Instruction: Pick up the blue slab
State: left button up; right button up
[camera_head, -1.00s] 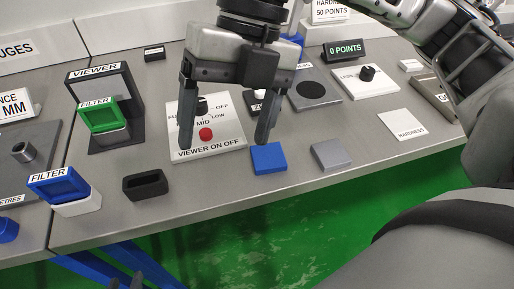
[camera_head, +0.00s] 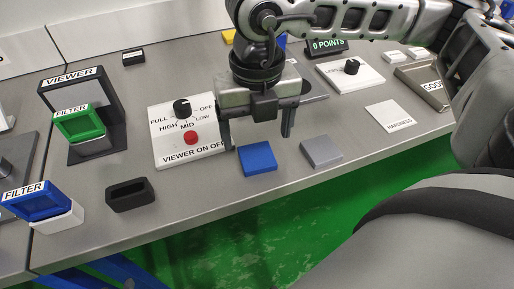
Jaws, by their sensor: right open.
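The blue slab (camera_head: 257,159) lies flat on the grey bench near its front edge, right of the viewer control panel. My right gripper (camera_head: 258,141) is open, pointing down, with its two fingers apart. In the picture its fingertips lie just above and to either side of the slab's far edge. Nothing is between the fingers, and I cannot tell their exact height over the bench. My left gripper is not in view.
A grey slab (camera_head: 321,151) lies close to the right of the blue one. The control panel (camera_head: 190,137) with a black knob and red button is close on the left. A black open box (camera_head: 130,195) stands further left. The bench's front edge drops to a green floor (camera_head: 260,240).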

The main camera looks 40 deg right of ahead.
aim_at(256, 153)
jog(key=f, duration=0.5)
jog(key=shift+w+d, duration=0.1)
jog(key=shift+w, duration=0.15)
jog(key=c, duration=1.1)
jog(key=shift+r, duration=0.15)
